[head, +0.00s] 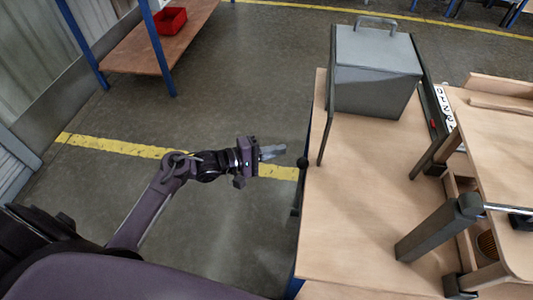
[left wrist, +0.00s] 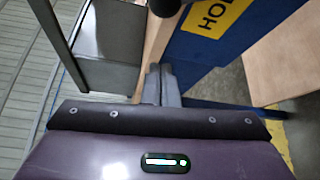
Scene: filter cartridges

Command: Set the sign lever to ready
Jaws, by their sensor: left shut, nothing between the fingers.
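A yellow sign plate (left wrist: 219,14) with black letters reading "HO", cut off by the top edge, is on a blue panel (left wrist: 200,52) in the left wrist view. A round black knob (left wrist: 165,6) shows at the top of that view, left of the sign. In the head view a black knob (head: 302,162) sticks out at the table's left edge; the sign's face is hidden there. I cannot tell the lever's full position. My left gripper (head: 273,152) is shut and empty, left of the knob and apart from it. It also shows in the left wrist view (left wrist: 161,72). My right gripper is out of view.
A wooden worktop (head: 370,215) carries a grey lidded box (head: 372,85) at its back. A wooden shelf unit (head: 495,135) stands at the right. A red bin (head: 171,20) sits on a low shelf at upper left. The floor around my left arm is clear.

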